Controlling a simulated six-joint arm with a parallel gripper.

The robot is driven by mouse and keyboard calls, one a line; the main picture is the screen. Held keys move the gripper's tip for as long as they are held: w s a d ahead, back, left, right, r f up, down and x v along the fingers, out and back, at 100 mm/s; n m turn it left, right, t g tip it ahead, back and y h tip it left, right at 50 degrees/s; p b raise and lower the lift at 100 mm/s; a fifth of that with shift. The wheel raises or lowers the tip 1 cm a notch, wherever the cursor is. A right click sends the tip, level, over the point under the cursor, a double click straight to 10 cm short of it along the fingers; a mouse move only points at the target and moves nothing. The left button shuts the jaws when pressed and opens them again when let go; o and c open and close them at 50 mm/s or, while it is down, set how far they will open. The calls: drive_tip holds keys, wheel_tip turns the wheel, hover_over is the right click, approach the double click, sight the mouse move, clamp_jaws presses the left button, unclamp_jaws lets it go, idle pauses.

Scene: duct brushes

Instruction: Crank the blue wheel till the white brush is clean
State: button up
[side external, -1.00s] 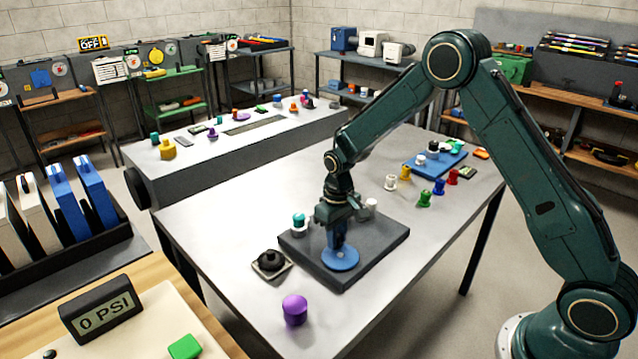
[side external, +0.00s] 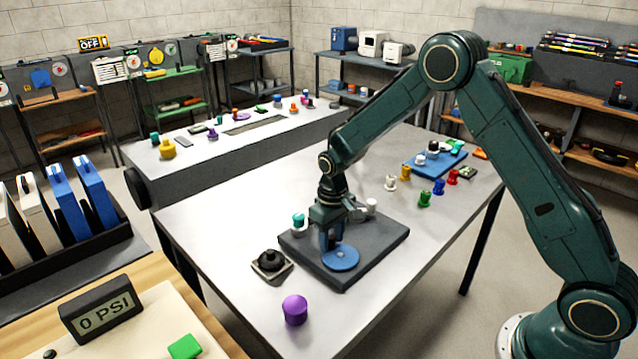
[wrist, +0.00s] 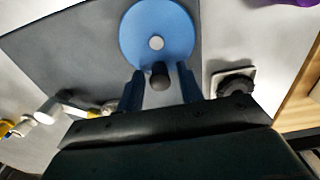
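The blue wheel (side external: 341,258) lies flat on a dark grey base (side external: 375,245), with a pale hub at its centre in the wrist view (wrist: 157,30). A dark upright knob (wrist: 160,76) stands near its rim. My gripper (side external: 329,246) points down over the wheel's back-left edge. Its two blue fingers (wrist: 160,85) stand on either side of the knob, with slim gaps showing. A white piece (side external: 371,206) at the base's back edge may be the white brush; it also shows in the wrist view (wrist: 48,110). Its cleanness is too small to tell.
A teal-topped white piece (side external: 299,222) stands at the base's left. A black round knob on a pale plate (side external: 270,263) and a purple cylinder (side external: 295,310) sit nearby. Several coloured spools stand at right. A gauge reads 0 PSI (side external: 102,308). The table's back left is clear.

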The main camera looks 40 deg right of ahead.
idle(0.3)
drive_tip(key=shift+r, duration=3.5)
drive_tip(key=shift+s+r, duration=0.2)
drive_tip(key=shift+r, duration=0.2)
drive_tip(key=s+r+t, duration=0.4)
drive_tip(key=s+r, duration=1.5)
drive_tip(key=s, duration=0.1)
drive_tip(key=s+t, duration=0.1)
drive_tip(key=s, duration=0.9)
drive_tip(key=shift+a+t, duration=0.2)
drive_tip(key=shift+t, duration=0.1)
